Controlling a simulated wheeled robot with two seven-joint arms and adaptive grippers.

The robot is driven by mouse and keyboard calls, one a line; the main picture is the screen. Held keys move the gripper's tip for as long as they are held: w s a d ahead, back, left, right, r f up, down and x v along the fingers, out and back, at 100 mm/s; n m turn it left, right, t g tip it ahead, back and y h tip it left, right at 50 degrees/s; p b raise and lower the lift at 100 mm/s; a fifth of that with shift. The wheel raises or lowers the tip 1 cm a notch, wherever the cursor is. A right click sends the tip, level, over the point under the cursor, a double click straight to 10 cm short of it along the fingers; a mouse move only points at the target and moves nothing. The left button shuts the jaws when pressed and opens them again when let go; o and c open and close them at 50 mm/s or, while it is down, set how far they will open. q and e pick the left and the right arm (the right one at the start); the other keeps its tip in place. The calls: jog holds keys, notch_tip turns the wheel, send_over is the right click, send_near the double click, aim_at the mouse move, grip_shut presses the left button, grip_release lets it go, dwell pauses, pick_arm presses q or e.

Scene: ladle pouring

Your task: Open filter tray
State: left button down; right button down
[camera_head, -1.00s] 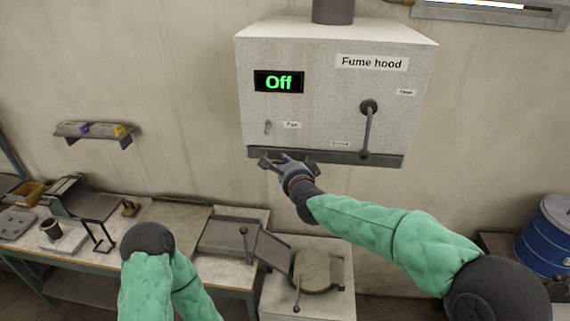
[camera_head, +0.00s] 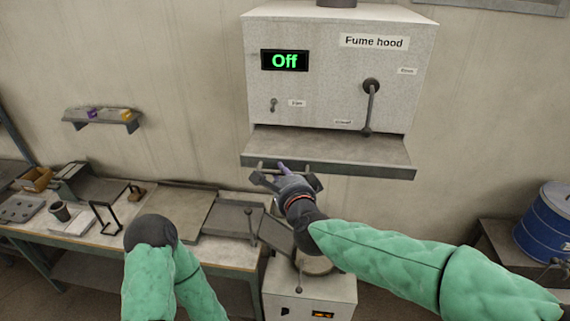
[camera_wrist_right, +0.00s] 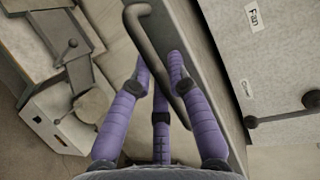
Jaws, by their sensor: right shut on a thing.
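The filter tray (camera_head: 335,147) is a flat grey drawer pulled partly out of the bottom of the fume hood (camera_head: 335,75). My right gripper (camera_head: 283,172) is at the tray's front edge, left of its middle. In the right wrist view its purple fingers (camera_wrist_right: 160,95) are closed around the tray's grey bar handle (camera_wrist_right: 150,40). The handle is mostly hidden by the gripper in the head view. My left arm shows at the lower left, but its gripper cannot be made out.
A workbench (camera_head: 233,254) with trays stands below. A blue barrel (camera_head: 545,225) is at the right.

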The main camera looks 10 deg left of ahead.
jog(key=s, duration=0.3)
jog(key=shift+s, duration=0.35)
jog(key=shift+w+f, duration=0.1)
jog(key=c, duration=1.4)
grip_release()
